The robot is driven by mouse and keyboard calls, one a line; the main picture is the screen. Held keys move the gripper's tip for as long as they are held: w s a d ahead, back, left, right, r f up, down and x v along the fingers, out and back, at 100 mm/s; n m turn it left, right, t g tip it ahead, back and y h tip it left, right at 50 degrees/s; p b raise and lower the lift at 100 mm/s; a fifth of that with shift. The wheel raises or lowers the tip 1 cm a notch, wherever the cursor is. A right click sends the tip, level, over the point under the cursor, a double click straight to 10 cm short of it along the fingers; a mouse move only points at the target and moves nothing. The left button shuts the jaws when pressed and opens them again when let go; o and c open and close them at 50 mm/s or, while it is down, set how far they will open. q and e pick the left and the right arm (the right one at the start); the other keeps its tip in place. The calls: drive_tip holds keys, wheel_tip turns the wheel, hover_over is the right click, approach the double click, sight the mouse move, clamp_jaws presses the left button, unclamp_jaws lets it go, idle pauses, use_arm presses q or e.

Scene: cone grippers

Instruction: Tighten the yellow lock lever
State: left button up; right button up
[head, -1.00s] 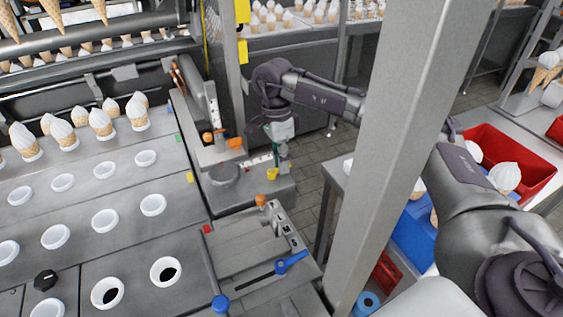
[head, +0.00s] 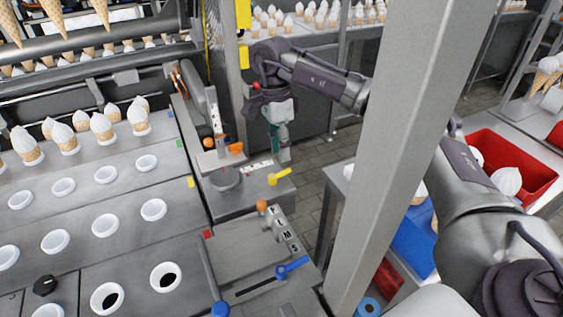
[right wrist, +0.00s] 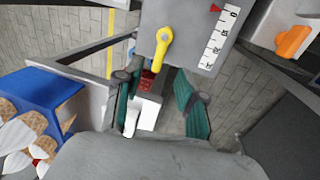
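The yellow lock lever (head: 279,177) sits on the corner of a grey machine block. It slants up to the right in the head view. In the right wrist view the yellow lever (right wrist: 160,52) shows its round pivot at the top and its arm pointing down towards my fingers. My right gripper (head: 283,155) hangs just behind and above the lever in the head view. In the right wrist view its two teal fingers (right wrist: 153,82) are spread, with nothing gripped between them; they look apart from the lever. My left gripper is out of view.
A scale strip (right wrist: 219,40) and an orange knob (right wrist: 293,41) are near the lever. A grey round cap (head: 225,179) is left of it. A blue lever (head: 291,268) and an orange-topped handle (head: 262,207) are in front. A steel post (head: 395,150) stands on the right.

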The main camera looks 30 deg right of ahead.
wheel_tip(320, 180, up, 6)
drive_tip(key=w, duration=0.1)
drive_tip(key=shift+r, duration=0.2)
drive_tip(key=shift+w+d, duration=0.1)
